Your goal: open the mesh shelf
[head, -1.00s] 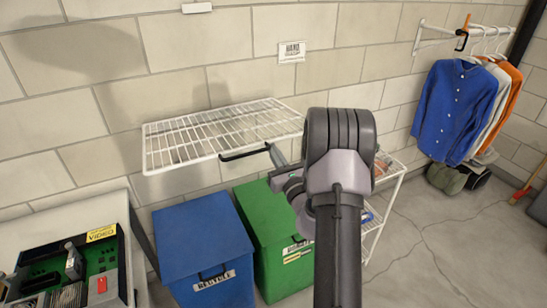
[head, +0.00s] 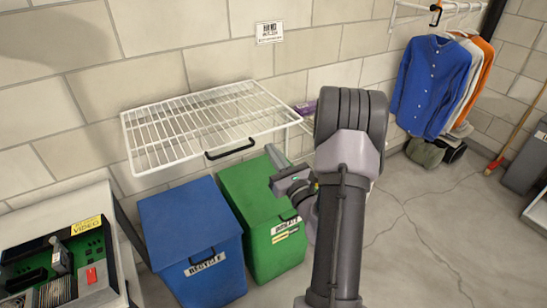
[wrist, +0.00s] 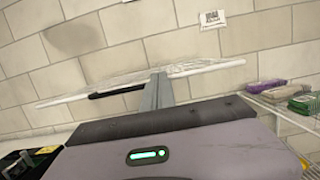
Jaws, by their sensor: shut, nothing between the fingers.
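The white mesh shelf (head: 205,122) sticks out from the block wall above the bins. Its black handle (head: 230,149) hangs at the front edge. My gripper (head: 276,156) is shut and empty, its grey fingers just below and to the right of the handle, apart from it in the head view. In the wrist view the shut fingers (wrist: 158,90) point toward the shelf (wrist: 130,82), overlapping its front edge in the picture. The handle (wrist: 118,91) shows left of them. I cannot tell the distance in depth.
A blue recycle bin (head: 190,235) and a green bin (head: 262,215) stand below the shelf. A box of electronics (head: 65,265) is at lower left. A white rack with folded items (wrist: 290,100) is on the right. Hanging clothes (head: 440,85) are farther right; the floor there is mostly clear.

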